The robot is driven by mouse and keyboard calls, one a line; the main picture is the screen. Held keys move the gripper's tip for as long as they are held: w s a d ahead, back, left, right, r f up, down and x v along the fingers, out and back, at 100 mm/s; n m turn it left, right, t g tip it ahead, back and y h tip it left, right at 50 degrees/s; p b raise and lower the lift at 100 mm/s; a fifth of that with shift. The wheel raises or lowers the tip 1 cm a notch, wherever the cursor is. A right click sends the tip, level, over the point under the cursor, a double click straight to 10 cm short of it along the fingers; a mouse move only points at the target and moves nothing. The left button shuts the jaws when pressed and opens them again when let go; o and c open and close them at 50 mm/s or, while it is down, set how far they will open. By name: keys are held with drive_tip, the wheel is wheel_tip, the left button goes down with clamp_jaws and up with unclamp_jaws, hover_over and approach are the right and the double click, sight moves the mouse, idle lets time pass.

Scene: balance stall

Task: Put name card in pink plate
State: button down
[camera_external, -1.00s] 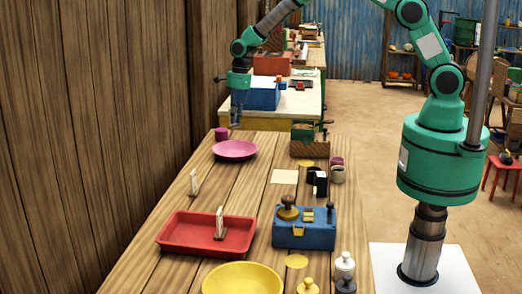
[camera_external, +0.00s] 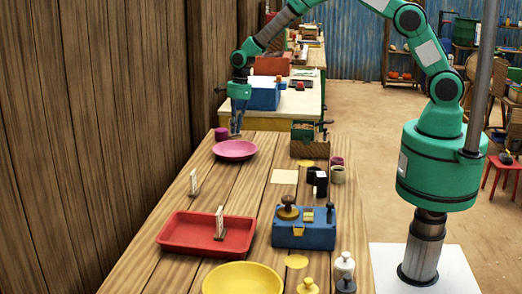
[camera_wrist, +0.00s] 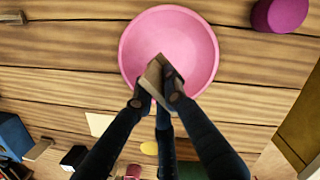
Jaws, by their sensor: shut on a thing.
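My gripper (camera_wrist: 158,93) is shut on a small wooden name card (camera_wrist: 154,76), which shows between its fingertips in the wrist view. The card overlaps the lower middle of the pink plate (camera_wrist: 168,24), a round plate with a raised rim. In the external view my gripper (camera_external: 237,130) hangs at the far end of the table, by the back of the pink plate (camera_external: 235,149). The held card is too small to make out there. The gap between card and plate is hard to judge.
A magenta cup (camera_external: 221,134) stands just behind the plate. Other upright cards stand on the table (camera_external: 194,182) and in the red tray (camera_external: 176,234). A wooden block (camera_external: 310,149) with a green top stands right of the plate. Bare table lies in front of the plate.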

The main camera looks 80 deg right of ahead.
sight(236, 135)
drive_tip(key=shift+f+b, duration=1.9)
drive_tip(key=shift+f, duration=1.45)
drive_tip(key=c, duration=1.7)
unclamp_jaws()
drive_tip(key=shift+r, duration=0.1)
drive_tip(key=shift+r+p, duration=2.3)
drive_tip(key=shift+r, duration=1.1)
